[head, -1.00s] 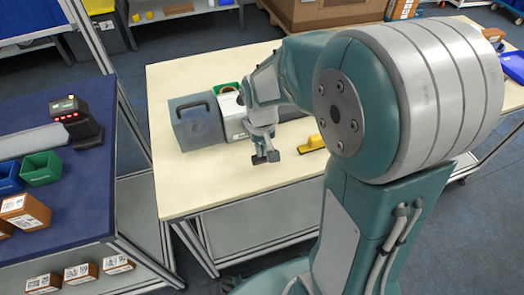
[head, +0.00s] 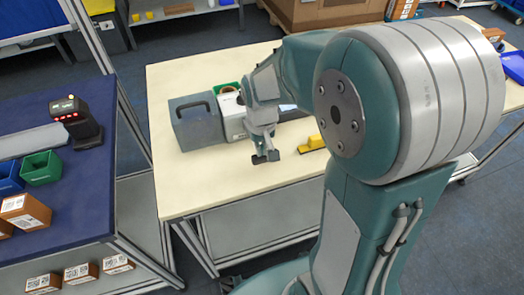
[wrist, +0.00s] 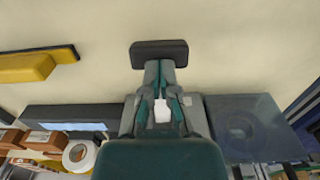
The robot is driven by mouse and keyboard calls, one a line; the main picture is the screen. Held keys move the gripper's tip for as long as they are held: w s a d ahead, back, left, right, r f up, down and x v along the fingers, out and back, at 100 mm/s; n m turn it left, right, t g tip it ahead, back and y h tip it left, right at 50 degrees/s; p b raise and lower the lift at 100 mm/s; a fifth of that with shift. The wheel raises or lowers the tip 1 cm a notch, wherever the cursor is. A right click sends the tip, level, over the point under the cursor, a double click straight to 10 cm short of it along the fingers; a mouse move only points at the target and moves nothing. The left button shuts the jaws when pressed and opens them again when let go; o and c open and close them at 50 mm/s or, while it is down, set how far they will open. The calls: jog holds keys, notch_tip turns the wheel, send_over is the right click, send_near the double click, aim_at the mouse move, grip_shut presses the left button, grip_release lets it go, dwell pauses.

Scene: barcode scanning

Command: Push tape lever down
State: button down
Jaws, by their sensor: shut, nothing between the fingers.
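My gripper (head: 265,158) points down over the light tabletop, in front of the grey and white machine. A white part (head: 231,116) adjoins that box, partly behind my arm. I cannot tell which part is the tape lever. A yellow piece with a dark edge (head: 311,144) lies to the right, apart from my gripper; it also shows in the wrist view (wrist: 28,68).
The light table (head: 190,190) has clear room at its front. A roll (wrist: 80,155) and brown boxes (wrist: 47,140) lie behind the machine. A blue table (head: 80,208) at left holds a scanner (head: 77,124) and a green bin (head: 41,168).

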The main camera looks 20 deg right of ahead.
notch_tip(320, 180, up, 11)
dwell(0.8)
